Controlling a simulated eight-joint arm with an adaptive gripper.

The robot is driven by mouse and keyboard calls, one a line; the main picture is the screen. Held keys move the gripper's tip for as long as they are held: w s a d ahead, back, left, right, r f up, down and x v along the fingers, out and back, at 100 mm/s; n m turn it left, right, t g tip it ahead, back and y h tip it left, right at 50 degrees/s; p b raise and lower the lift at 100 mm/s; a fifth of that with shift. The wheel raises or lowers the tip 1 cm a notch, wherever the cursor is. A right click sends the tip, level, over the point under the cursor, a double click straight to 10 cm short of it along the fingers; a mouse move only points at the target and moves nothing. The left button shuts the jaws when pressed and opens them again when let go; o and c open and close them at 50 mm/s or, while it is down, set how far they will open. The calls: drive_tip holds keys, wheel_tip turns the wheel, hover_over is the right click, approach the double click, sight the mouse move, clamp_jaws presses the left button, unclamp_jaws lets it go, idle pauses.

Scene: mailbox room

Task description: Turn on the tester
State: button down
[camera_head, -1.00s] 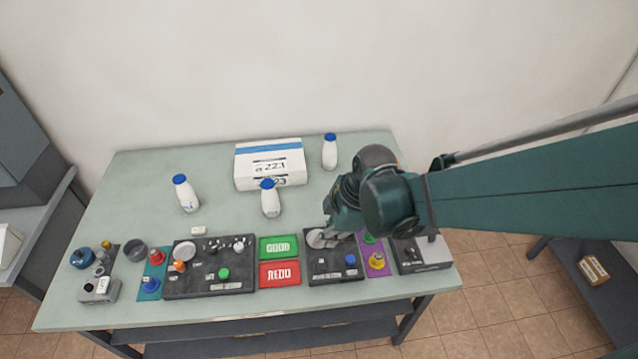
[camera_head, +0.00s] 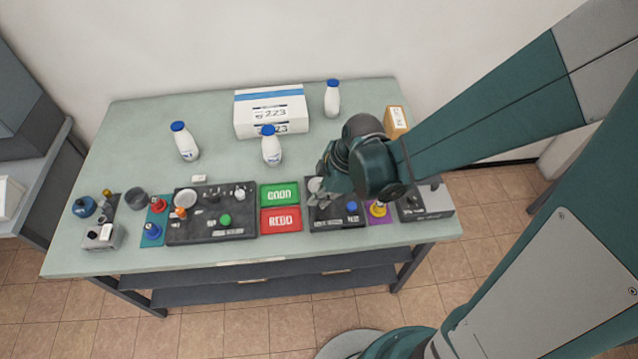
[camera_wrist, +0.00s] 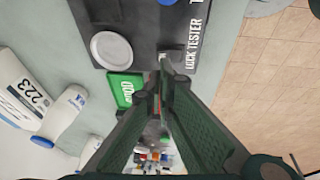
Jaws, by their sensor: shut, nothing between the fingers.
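The tester is a dark panel (camera_head: 325,223) on the front right of the table, with a blue button (camera_head: 351,207) and a round pale disc. In the wrist view the panel (camera_wrist: 146,25) reads "LOCK TESTER", and the pale disc (camera_wrist: 111,50) is on it. My gripper (camera_head: 324,192) is shut and empty over the tester's left part in the head view. In the wrist view my gripper (camera_wrist: 160,75) has its fingertips close to a small pale piece at the panel's edge; I cannot tell if they touch. My gripper and arm hide part of the panel.
Green (camera_head: 280,195) and red (camera_head: 281,220) plates lie left of the tester. A larger dark panel (camera_head: 200,232) is beyond them. A yellow button (camera_head: 378,209) and grey device (camera_head: 424,204) stand at right. A white box (camera_head: 271,112) and bottles stand behind.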

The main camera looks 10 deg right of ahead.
drive_tip(key=shift+w+f, duration=0.3)
drive_tip(key=shift+f, duration=0.55)
drive_tip(key=shift+w+f+g+b, duration=0.35)
drive_tip(key=shift+f+g+b, duration=0.15)
drive_tip(key=shift+b, duration=0.3)
drive_tip(key=shift+s+r, duration=0.25)
drive_tip(key=shift+s, duration=0.15)
drive_tip(key=shift+s+r+p, duration=0.1)
drive_tip(key=shift+s+p, duration=0.2)
drive_tip(key=shift+s, duration=0.15)
